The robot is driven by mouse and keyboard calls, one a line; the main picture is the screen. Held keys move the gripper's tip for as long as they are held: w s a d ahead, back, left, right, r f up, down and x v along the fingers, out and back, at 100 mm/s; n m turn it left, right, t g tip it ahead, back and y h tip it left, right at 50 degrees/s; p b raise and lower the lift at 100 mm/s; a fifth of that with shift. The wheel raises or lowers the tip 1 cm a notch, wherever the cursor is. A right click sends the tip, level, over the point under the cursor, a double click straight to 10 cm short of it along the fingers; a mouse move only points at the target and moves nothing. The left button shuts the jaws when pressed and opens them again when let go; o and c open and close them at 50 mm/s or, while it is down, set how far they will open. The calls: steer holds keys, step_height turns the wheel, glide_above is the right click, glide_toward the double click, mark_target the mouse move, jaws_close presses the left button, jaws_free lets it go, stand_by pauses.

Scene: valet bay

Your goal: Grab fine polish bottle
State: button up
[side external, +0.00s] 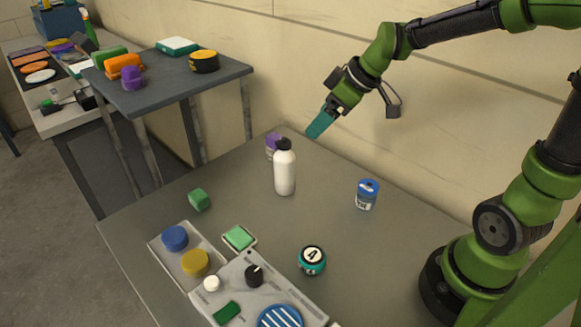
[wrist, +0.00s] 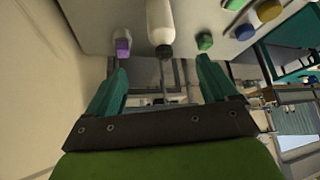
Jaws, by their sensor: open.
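A white bottle (side external: 285,171) with a black cap stands upright near the middle of the grey table. It also shows in the wrist view (wrist: 160,20), upside down in the picture, at the top between the fingers. A small purple container (side external: 272,144) stands just behind it, partly hidden by it; it shows in the wrist view (wrist: 122,46) near the left finger. I see no readable label saying fine polish on either. My gripper (side external: 318,125) has teal fingers and is above the table's back edge, up and right of the white bottle. In the wrist view its fingers (wrist: 161,68) are apart and empty.
A blue-topped can (side external: 367,194) stands right of the bottle. The wall (side external: 330,60) is close behind the table.

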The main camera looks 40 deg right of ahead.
mark_target(284, 160)
steer(key=x, duration=1.6)
steer(key=shift+a+f, duration=0.25)
steer(key=shift+f, duration=0.1)
steer(key=c, duration=1.3)
steer(key=shift+r, duration=0.1)
